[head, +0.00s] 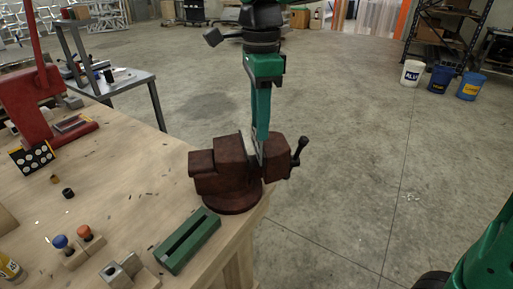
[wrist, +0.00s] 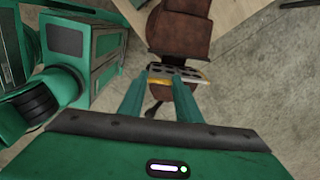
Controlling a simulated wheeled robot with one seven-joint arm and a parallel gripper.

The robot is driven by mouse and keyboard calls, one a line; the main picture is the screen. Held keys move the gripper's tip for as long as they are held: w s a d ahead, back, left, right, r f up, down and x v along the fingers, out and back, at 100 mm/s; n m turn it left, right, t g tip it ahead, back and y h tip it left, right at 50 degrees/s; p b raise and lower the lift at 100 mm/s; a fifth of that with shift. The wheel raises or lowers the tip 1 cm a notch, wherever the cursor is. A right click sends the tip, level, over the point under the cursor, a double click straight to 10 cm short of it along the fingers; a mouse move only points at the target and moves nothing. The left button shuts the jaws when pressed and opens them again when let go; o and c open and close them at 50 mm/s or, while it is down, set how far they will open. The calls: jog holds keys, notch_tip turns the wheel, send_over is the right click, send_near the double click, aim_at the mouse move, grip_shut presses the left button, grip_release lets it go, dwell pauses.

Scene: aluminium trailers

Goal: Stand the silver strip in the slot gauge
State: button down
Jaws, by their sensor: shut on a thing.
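My gripper (head: 262,134) points down at the red-brown bench vise (head: 222,170). In the wrist view my gripper (wrist: 179,76) has its two green fingers closed on the silver strip (wrist: 158,68), which shows dark marks and a yellowish edge. In the head view only a thin pale part of the strip (head: 252,146) shows beside the vise jaws. I cannot tell whether the jaws still clamp it. The slot gauge (head: 172,261), a green block with a long dark slot, lies on the bench left of and nearer than the vise; its slot looks empty.
The vise handle (head: 299,151) sticks out to the right, close to my fingers. Metal blocks (head: 130,270), orange- and blue-topped pieces (head: 84,233) and a red press (head: 32,100) stand on the wooden bench (head: 137,190).

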jog(key=shift+r, duration=3.7)
